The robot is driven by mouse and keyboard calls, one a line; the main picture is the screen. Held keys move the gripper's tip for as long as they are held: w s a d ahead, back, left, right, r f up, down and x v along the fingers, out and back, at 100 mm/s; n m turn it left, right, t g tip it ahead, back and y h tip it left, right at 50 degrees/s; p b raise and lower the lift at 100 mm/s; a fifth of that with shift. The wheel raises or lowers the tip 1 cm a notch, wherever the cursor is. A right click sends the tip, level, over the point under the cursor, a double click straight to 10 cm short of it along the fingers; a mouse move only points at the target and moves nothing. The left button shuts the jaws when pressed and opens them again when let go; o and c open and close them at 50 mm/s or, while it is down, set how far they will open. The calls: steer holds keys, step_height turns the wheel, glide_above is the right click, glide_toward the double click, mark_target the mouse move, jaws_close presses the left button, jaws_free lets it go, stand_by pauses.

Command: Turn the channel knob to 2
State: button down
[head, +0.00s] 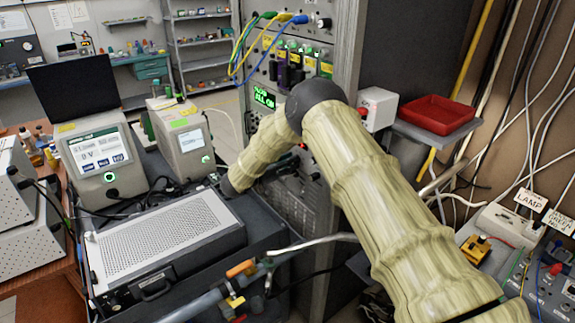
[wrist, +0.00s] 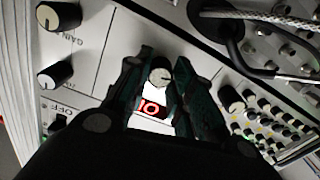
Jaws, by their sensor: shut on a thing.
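In the wrist view, a small light-capped knob with a dark skirt (wrist: 161,74) stands on the pale panel between the two fingertips of my gripper (wrist: 162,72). The dark fingers are closed on its sides. Just below it in the picture, between the fingers, a red lit display (wrist: 151,109) shows what looks like "10", seen tilted and partly covered. I cannot read the knob's own label or the exact setting it points to.
In the wrist view, a GAIN knob (wrist: 60,15), another knob (wrist: 55,75) and a third knob (wrist: 231,99) lie to the sides. A braided cable (wrist: 265,18) crosses the upper right. In the head view, a perforated grey box (head: 165,237) sits below my forearm.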

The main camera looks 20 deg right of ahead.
steer(key=m+b, duration=0.5)
steer(key=b, duration=0.3)
steer(key=m+b, duration=0.6)
steer(key=b, duration=0.1)
steer(key=m+b, duration=0.6)
steer(key=b, duration=0.2)
steer(key=shift+s+d+f+b, duration=0.15)
steer(key=shift+d+f+b, duration=0.05)
steer(key=shift+d+b, duration=0.1)
steer(key=c, duration=1.6)
jaws_free()
steer(key=o, duration=0.4)
steer(key=shift+s+d+r, duration=0.1)
steer(key=shift+d, duration=0.15)
steer(key=v, duration=1.2)
steer(key=shift+a, duration=0.3)
